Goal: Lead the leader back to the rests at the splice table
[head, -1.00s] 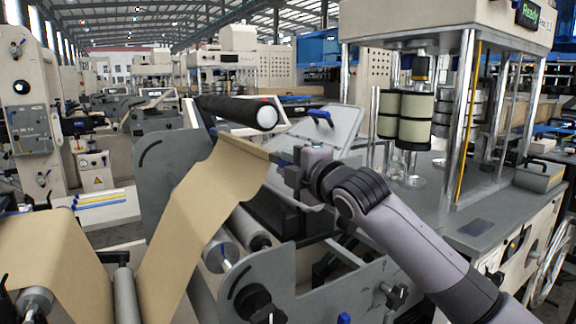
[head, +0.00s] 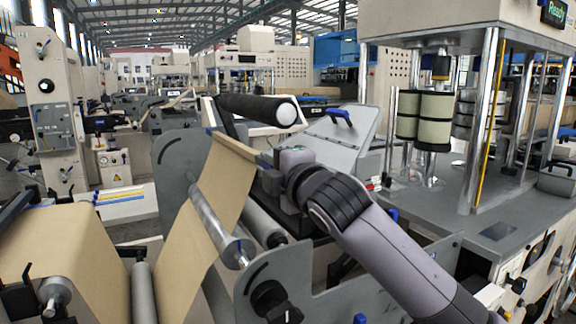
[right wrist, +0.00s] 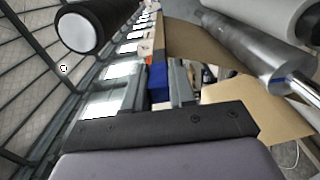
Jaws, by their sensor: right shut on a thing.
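The leader is the free upper end of a brown kraft web (head: 222,185), with a narrow bar (head: 234,146) along its edge. The bar and brown sheet also show in the right wrist view (right wrist: 158,30). My right gripper (head: 266,165) is shut on the leader at the bar's right end; a blue piece (right wrist: 158,80) sits between its fingers in the right wrist view. The web hangs from the bar, passes behind a steel roller (head: 215,225) and drops to the lower left. I cannot clearly tell the rests at the splice table. My left gripper is not in view.
A black roller with a white end (head: 258,108) is just above and behind the bar. Grey side plates (head: 172,170) flank the web. More brown paper (head: 70,260) and a lower roller (head: 143,290) are at the lower left. A press with steel columns (head: 483,120) stands right.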

